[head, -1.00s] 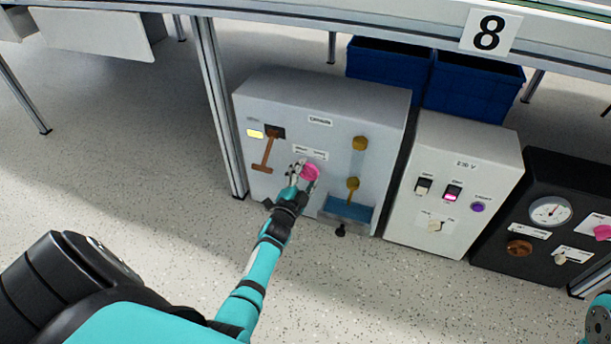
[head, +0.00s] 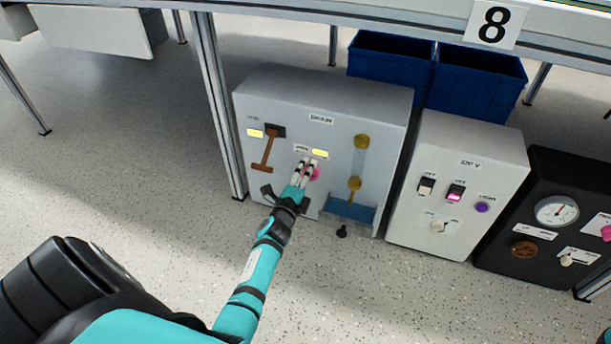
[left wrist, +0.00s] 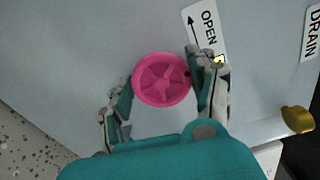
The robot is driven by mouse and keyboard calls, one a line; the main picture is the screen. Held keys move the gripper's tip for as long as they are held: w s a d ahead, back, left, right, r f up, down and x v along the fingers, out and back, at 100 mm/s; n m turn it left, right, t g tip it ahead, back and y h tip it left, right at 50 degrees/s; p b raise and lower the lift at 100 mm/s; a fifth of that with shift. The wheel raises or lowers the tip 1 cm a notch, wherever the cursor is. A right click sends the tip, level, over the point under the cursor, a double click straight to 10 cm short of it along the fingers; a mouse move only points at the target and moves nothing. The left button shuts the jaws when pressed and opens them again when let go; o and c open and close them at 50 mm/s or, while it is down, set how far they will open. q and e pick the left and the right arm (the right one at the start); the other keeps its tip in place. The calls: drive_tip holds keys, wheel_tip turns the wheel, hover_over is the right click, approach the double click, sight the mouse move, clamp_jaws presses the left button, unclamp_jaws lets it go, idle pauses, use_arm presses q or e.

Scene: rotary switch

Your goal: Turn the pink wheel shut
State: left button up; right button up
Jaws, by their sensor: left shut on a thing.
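The pink wheel (left wrist: 158,82) is on the front of the grey box labelled DRAIN. In the head view the wheel (head: 316,174) is partly hidden by my left gripper (head: 307,168). In the left wrist view my left gripper (left wrist: 164,88) has one finger on each side of the wheel's rim and is shut on it. An OPEN label with an arrow (left wrist: 203,32) is beside the wheel. A small plate above the wheel (head: 320,153) is lit yellow. My right gripper is not in view.
On the same box are a brown lever (head: 267,150) and a sight tube with yellow fittings (head: 361,142). To the right stand a white switch box (head: 470,130) and a black gauge box (head: 540,185). Blue bins (head: 480,80) are behind.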

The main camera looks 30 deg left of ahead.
use_arm(q)
drive_tip(key=shift+m, duration=0.4)
drive_tip(key=shift+f, duration=0.1)
drive_tip(key=o, duration=1.2)
drive_tip(key=shift+c, duration=0.2)
